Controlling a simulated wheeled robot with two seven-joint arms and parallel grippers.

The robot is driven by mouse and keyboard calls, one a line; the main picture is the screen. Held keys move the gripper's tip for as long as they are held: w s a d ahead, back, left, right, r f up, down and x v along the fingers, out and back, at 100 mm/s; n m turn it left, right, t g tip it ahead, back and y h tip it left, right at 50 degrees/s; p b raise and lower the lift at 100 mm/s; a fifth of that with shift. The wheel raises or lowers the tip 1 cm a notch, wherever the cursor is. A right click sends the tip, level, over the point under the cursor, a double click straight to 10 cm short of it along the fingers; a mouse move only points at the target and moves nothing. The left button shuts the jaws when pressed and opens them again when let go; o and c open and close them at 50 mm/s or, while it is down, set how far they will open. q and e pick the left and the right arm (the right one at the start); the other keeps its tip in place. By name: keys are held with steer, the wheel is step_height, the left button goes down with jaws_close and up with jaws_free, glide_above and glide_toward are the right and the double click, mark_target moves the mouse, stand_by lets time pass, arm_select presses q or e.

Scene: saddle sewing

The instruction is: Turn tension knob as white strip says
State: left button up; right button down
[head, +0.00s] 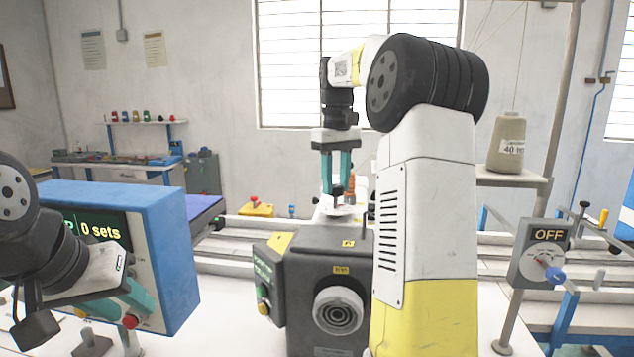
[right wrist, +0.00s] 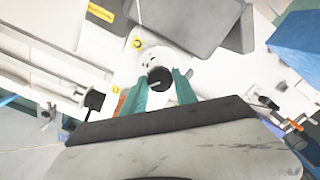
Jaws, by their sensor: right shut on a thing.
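The black tension knob (head: 337,191) stands on the sewing machine behind the dark grey machine housing. My right gripper (head: 337,180) points down at it from above, with its teal fingers on either side. In the right wrist view, the knob (right wrist: 160,79), with a light pointer line on top, sits between the fingertips of my right gripper (right wrist: 163,92), shut on it. A pale plate surrounds the knob. I cannot make out a white strip with readable words. My left gripper (head: 128,300) is in front of the blue box; its finger gap is unclear.
The blue box (head: 172,250) has a screen (head: 95,226) reading "0 sets" and a red button (head: 130,321). The dark machine housing (head: 320,265) has a handwheel (head: 338,310). A grey switch box (head: 540,250) reads "OFF". A thread cone (head: 507,142) stands right.

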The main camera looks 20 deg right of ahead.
mark_target(336, 186)
stand_by(0.4)
steer(key=c, duration=1)
jaws_free()
steer(key=shift+o, duration=0.2)
steer(key=shift+r, duration=0.1)
step_height(336, 186, up, 7)
steer(key=shift+f, duration=0.1)
steer(key=shift+r, duration=0.45)
steer(key=shift+s, duration=0.1)
